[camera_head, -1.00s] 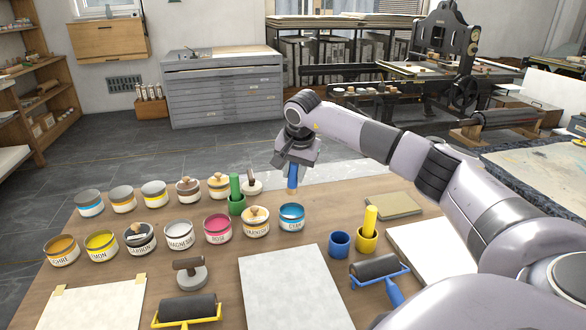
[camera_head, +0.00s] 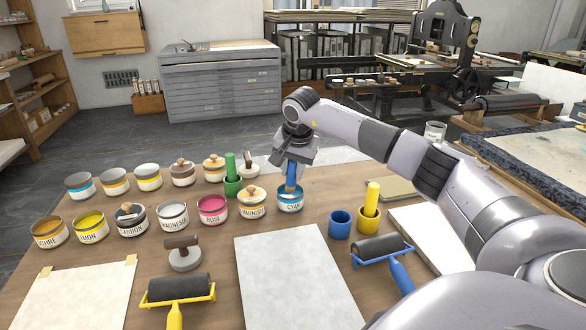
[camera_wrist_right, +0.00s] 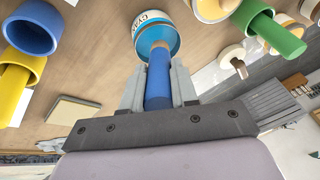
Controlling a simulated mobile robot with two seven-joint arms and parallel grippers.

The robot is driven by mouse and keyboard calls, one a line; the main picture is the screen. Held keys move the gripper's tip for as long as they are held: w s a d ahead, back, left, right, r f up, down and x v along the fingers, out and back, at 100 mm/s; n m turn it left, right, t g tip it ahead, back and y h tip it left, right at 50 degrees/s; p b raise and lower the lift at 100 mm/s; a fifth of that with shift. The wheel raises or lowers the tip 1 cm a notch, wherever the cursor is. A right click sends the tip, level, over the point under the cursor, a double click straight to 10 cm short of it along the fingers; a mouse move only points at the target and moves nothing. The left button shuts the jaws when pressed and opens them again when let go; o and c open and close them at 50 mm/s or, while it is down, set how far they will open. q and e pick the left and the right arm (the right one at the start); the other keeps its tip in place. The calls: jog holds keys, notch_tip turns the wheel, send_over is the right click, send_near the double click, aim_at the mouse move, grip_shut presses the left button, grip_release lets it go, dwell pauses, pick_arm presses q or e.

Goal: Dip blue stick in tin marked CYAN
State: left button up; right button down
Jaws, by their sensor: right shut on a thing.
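My right gripper (camera_head: 293,160) is shut on the blue stick (camera_head: 291,174), which points down with its tan lower end at the mouth of the tin marked CYAN (camera_head: 290,204). The tin is open, with a blue band and blue ink inside. In the right wrist view the blue stick (camera_wrist_right: 158,84) sits between the fingers of my right gripper (camera_wrist_right: 158,88), and its far end overlaps the mouth of the CYAN tin (camera_wrist_right: 156,36). How deep the tip reaches is hard to tell. My left gripper is not in view.
A lidded tin (camera_head: 251,203) stands close left of the CYAN tin, among several others. A green stick (camera_head: 230,166) stands in its cup behind. An empty blue cup (camera_head: 340,224) and a yellow cup (camera_head: 368,222) with a yellow stick stand right. A pale slab (camera_head: 295,275) lies in front.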

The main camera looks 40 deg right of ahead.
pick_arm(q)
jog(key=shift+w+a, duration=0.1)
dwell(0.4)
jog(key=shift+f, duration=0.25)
pick_arm(e)
jog(key=shift+f, duration=0.65)
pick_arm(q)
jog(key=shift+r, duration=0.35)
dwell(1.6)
pick_arm(e)
notch_tip(320, 180, up, 2)
jog(key=p, duration=0.2)
jog(key=shift+r+p, duration=0.2)
jog(key=shift+p, duration=0.1)
notch_tip(320, 180, up, 3)
jog(key=p, duration=0.2)
jog(key=shift+f+p, duration=0.15)
jog(key=shift+p, duration=0.15)
jog(key=shift+r+p, duration=0.95)
jog(key=shift+r, duration=0.05)
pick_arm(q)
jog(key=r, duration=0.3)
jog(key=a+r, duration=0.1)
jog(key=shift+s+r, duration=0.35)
